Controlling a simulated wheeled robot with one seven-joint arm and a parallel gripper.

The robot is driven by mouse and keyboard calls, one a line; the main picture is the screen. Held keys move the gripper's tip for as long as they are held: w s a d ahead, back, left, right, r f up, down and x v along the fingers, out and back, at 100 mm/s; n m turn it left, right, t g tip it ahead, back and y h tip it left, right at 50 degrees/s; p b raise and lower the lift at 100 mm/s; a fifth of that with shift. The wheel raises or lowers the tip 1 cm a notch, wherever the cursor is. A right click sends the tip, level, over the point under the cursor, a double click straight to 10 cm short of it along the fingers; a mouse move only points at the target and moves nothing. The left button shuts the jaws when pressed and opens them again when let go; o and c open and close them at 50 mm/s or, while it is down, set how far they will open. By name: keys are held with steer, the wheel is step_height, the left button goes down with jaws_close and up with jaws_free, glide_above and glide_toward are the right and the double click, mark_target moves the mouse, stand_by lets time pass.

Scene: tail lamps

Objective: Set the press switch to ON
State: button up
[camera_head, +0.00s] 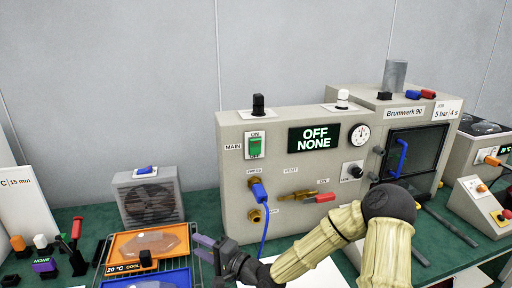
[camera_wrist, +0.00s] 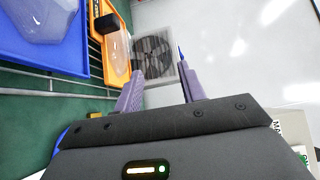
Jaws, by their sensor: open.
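The grey control box (camera_head: 232,190) stands on the green table in the middle of the head view. Its display (camera_head: 315,138) reads OFF NONE. A green rocker (camera_head: 256,146) marked MAIN, with ON above it, is at its upper left. A black rotary knob (camera_head: 354,172) is at its right. I cannot tell which control is the press switch. My gripper (camera_head: 206,240) is open and empty, left of the box and low, above the wire rack. Its purple fingers also show in the wrist view (camera_wrist: 161,65).
The Brumwerk 90 machine (camera_head: 388,118) stands right of the box. A blue hose (camera_head: 265,222) hangs from the fitting, and a red-handled valve (camera_head: 322,198) juts out. A fan unit (camera_head: 148,198) and an orange tray (camera_head: 178,239) are at left. My arm crosses the lower right front.

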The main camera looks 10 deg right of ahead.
steer(key=shift+f, duration=0.2)
steer(key=c, duration=0.4)
steer(key=f+n+g, duration=0.1)
steer(key=s+f+h, duration=0.1)
steer(key=f, duration=0.1)
steer(key=shift+s+n+g+h, duration=0.1)
steer(key=shift+n+g+h, duration=0.2)
steer(key=shift+n+g, duration=0.1)
jaws_close()
steer(key=s+d+f+n+g+h, duration=0.1)
steer(key=d+f+h, duration=0.1)
steer(key=s+d+f+n+g+h, duration=0.1)
steer(key=s+d+f+n+h, duration=0.1)
steer(key=s+d+f+n+g+h, duration=0.1)
steer(key=d+f+h, duration=0.1)
steer(key=d, duration=0.1)
steer(key=shift+s+f+n+g+h, duration=0.15)
steer(key=shift+s+n+g+h, duration=0.15)
steer(key=shift+s+h, duration=0.1)
steer(key=s+d+r+n+g+h, duration=0.2)
steer(key=s+d+r+h, duration=0.3)
steer(key=s+d, duration=0.5)
steer(key=s+r+g, duration=0.1)
steer(key=s+r, duration=0.1)
steer(key=s, duration=0.1)
steer(key=shift+s+d+g, duration=0.2)
steer(key=shift+d+g, duration=0.15)
steer(key=shift+g, duration=0.05)
